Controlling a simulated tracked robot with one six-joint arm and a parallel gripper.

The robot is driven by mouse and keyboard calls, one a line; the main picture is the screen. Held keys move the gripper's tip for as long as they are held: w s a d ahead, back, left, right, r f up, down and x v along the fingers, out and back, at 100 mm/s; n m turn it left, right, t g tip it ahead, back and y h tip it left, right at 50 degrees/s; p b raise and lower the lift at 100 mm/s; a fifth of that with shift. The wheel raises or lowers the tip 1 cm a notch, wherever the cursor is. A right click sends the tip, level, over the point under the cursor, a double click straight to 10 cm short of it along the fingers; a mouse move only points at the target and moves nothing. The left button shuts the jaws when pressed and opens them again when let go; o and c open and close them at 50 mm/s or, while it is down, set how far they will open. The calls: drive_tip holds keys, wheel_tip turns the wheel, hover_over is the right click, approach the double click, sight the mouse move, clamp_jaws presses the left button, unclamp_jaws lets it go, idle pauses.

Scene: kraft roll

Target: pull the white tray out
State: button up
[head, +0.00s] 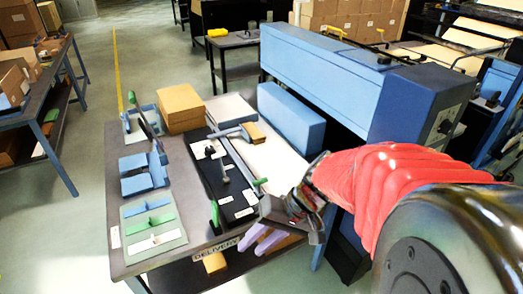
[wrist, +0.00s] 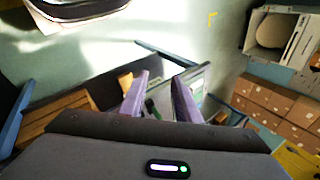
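A white flat surface (head: 284,166), which looks like the white tray, lies on the delivery table between the black tool board and the blue machine. My arm and gripper cover its near right end, so its front edge is hidden. My gripper (head: 259,239) has purple fingers and hangs at the table's front right edge, close to the near end of the white surface. In the wrist view my gripper (wrist: 163,84) shows its fingers apart, with nothing held between them. I cannot make out the white tray in the wrist view.
A black board (head: 222,180) with green-handled tools lies left of the white surface. Blue holders (head: 143,172), a green mat (head: 153,225) and a brown box (head: 181,108) are further left. The blue machine (head: 330,75) stands behind.

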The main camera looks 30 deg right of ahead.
drive_tip(key=w+d+f+m+t+y, duration=0.1)
drive_tip(key=w+d+f+m+t, duration=0.25)
drive_tip(key=d, duration=0.35)
drive_tip(key=w+d+f+m+t+y, duration=0.1)
drive_tip(key=w+d+f+m+t, duration=0.15)
drive_tip(key=d+m+t, duration=0.4)
drive_tip(key=s+d+f+m+t+h, duration=0.1)
drive_tip(key=s+d+f+m+h, duration=0.1)
drive_tip(key=d, duration=0.6)
drive_tip(key=s+d+f+m+t+h, duration=0.2)
drive_tip(key=s+d+f+h, duration=0.2)
drive_tip(key=d, duration=0.5)
wheel_tip(320, 180, down, 2)
drive_tip(key=shift+f+h, duration=0.15)
drive_tip(key=shift+h, duration=0.95)
drive_tip(key=shift+x, duration=6.9)
drive_tip(key=shift+a, duration=0.1)
clamp_jaws()
